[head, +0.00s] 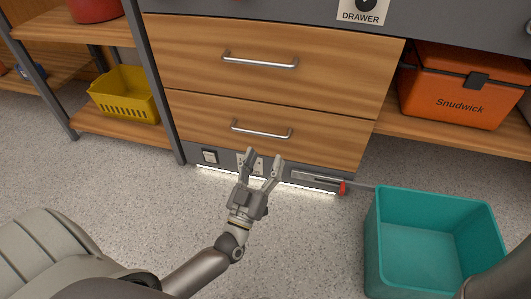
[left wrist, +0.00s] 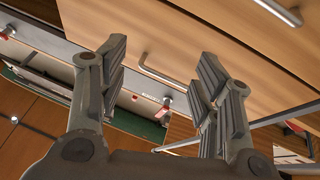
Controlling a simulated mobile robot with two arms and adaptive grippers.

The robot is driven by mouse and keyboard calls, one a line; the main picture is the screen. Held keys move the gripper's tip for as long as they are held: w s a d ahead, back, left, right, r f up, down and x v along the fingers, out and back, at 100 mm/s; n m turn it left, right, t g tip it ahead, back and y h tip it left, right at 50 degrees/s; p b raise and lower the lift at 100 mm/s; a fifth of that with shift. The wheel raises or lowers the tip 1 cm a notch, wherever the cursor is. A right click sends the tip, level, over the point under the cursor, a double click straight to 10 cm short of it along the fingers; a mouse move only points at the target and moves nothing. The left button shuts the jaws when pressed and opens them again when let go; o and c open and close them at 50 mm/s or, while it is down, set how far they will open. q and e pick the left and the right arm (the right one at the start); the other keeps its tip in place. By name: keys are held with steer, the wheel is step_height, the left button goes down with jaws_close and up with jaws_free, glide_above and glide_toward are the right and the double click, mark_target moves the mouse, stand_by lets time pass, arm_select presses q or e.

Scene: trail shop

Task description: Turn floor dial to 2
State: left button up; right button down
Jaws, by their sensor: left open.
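No dial marked as the floor dial can be made out in the head view. A round black dial (head: 366,5) over a label reading DRAWER is cut off at the top edge. My left gripper (head: 264,156) is open and empty, in front of the low grey panel under the drawers. Its fingers partly cover a light plate (head: 257,166) on that panel. In the left wrist view the two open fingers (left wrist: 160,75) have nothing between them in their grip. Small knob-like parts with red marks (left wrist: 166,103) show beyond them; I cannot tell what they are. My right gripper is not in view.
The panel also has a switch (head: 210,156) and a slot with a red-ended lever (head: 342,188). Above are two wooden drawers (head: 225,107) with bar handles. A teal bin (head: 432,193) stands at right, below an orange cooler (head: 455,88). A yellow basket (head: 124,98) sits left.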

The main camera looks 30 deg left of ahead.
arm_select(q)
steer(key=shift+s+d+r, duration=0.1)
steer(key=shift+d+r, duration=0.1)
steer(key=shift+r, duration=0.4)
steer(key=shift+s+d+r, duration=0.1)
steer(key=shift+d+r, duration=0.1)
steer(key=shift+r, duration=0.4)
